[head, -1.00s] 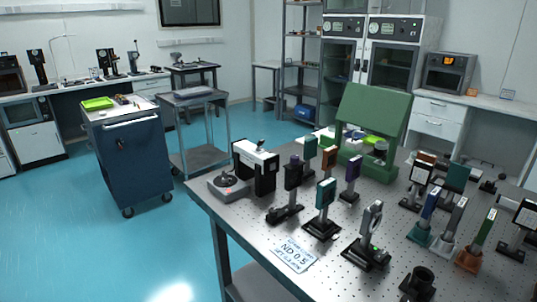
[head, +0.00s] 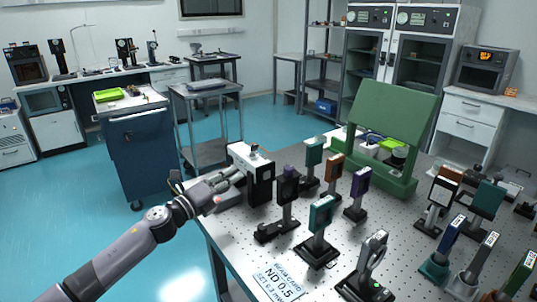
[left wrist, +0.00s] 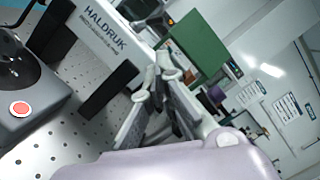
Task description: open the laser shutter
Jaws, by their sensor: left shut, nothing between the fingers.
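A white and black box (head: 253,172) stands at the near left edge of the optical table, with a small knob-like part (head: 254,149) on top. In the left wrist view its white face (left wrist: 103,35) reads "HALDRUK". I cannot tell for sure which part is the shutter. My left gripper (head: 236,175) is shut and empty, just left of the box in the head view. In the left wrist view its fingers (left wrist: 160,82) lie close together beside the box; contact cannot be told. My right gripper is not in view.
A grey unit with a red button (left wrist: 20,109) sits beside the box, partly hidden by my gripper in the head view. Several posted optics, such as a teal one (head: 321,216), stand to the right. A green panel (head: 391,120) rises behind. An ND 0.5 card (head: 279,281) lies in front.

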